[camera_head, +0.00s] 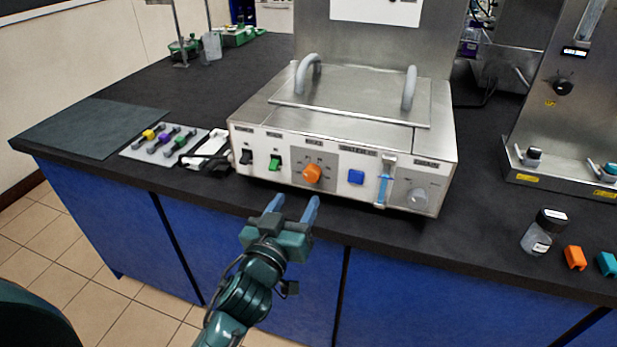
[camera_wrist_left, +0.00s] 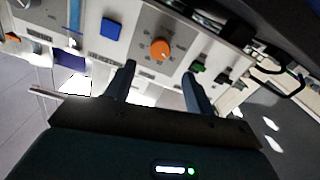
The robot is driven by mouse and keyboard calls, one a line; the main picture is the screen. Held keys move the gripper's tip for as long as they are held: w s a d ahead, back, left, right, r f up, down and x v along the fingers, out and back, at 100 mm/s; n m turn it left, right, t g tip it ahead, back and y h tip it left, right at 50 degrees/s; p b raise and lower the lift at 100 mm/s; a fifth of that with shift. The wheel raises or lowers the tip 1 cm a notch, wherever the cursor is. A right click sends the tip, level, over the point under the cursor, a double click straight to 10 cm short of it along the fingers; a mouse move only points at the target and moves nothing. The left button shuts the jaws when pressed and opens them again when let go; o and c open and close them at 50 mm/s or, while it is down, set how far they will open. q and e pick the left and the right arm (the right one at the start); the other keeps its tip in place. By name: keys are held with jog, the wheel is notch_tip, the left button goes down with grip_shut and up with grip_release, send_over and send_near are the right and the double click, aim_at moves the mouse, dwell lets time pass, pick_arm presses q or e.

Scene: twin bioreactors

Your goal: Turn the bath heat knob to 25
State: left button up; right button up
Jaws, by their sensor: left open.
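The orange bath heat knob (camera_head: 312,173) sits on a grey dial plate (camera_head: 327,162) on the front panel of the steel bath (camera_head: 440,160). In the left wrist view the knob (camera_wrist_left: 160,49) shows beyond the fingers, with small scale marks around it too small to read. My left gripper (camera_head: 291,207) is open and empty, in front of the panel and below the knob, apart from it. Its fingers also show in the left wrist view (camera_wrist_left: 160,85). My right gripper does not show.
On the panel are a black switch (camera_head: 246,157), a green switch (camera_head: 275,163), a blue button (camera_head: 356,177) and a blue-marked gauge (camera_head: 383,185). A tray of colored pieces (camera_head: 163,140) lies left. A jar (camera_head: 543,232) and orange block (camera_head: 574,257) stand right.

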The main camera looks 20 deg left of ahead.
aim_at(310, 176)
pick_arm(q)
jog(key=w, duration=0.6)
jog(key=shift+w+d, duration=0.1)
jog(key=shift+w, duration=0.15)
jog(key=shift+w+p, duration=0.3)
jog(key=shift+w, duration=0.45)
jog(key=shift+c, duration=0.2)
jog(key=c, duration=0.9)
jog(key=shift+c, duration=0.2)
